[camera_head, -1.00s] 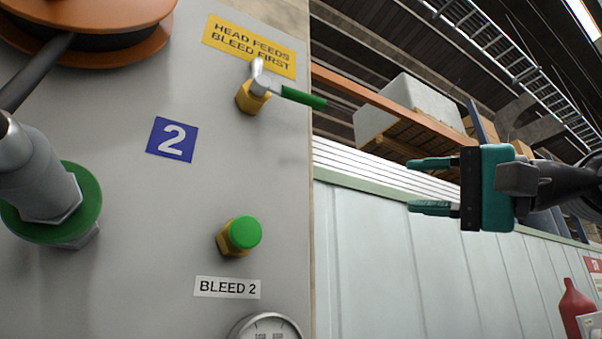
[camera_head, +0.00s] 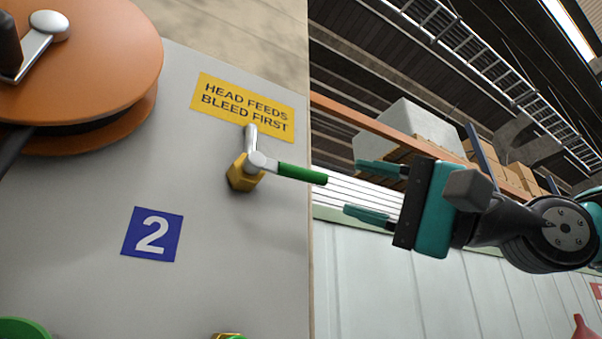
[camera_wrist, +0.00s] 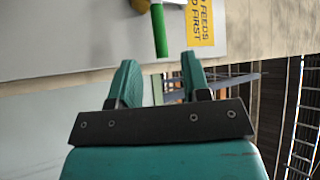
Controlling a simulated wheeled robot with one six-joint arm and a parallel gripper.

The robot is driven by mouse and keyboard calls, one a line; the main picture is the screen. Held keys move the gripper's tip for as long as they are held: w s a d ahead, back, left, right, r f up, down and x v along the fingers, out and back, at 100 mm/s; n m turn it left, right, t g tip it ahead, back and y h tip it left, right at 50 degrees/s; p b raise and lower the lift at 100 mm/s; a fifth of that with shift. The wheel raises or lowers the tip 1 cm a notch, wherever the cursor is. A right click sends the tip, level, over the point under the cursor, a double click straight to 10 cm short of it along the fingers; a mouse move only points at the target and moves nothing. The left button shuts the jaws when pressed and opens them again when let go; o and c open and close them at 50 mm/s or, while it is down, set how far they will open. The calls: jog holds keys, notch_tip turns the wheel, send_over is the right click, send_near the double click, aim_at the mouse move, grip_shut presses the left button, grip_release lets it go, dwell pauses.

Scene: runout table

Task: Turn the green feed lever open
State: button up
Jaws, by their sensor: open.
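The green feed lever (camera_head: 302,173) has a silver arm and a green grip, and sits on a brass valve body (camera_head: 243,174) on the grey panel. Its grip points right, slightly downward, past the panel's right edge. My gripper (camera_head: 363,191) is teal and open, just right of the grip's tip, with nothing between its fingers. In the wrist view the green grip (camera_wrist: 159,31) points down toward the gap between my fingertips (camera_wrist: 161,75). The grip's end appears short of the fingers.
A yellow "HEAD FEEDS BLEED FIRST" sign (camera_head: 243,107) is above the valve. An orange reel (camera_head: 85,75) is upper left, and a blue "2" plate (camera_head: 152,235) is below. The panel's right edge (camera_head: 309,270) is near my fingers. Shelving with boxes stands behind.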

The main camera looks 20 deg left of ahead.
aim_at(310, 176)
jog(key=p+x, duration=0.4)
jog(key=x, duration=0.4)
jog(key=shift+a+r, duration=0.15)
jog(key=shift+a, duration=0.2)
grip_shut()
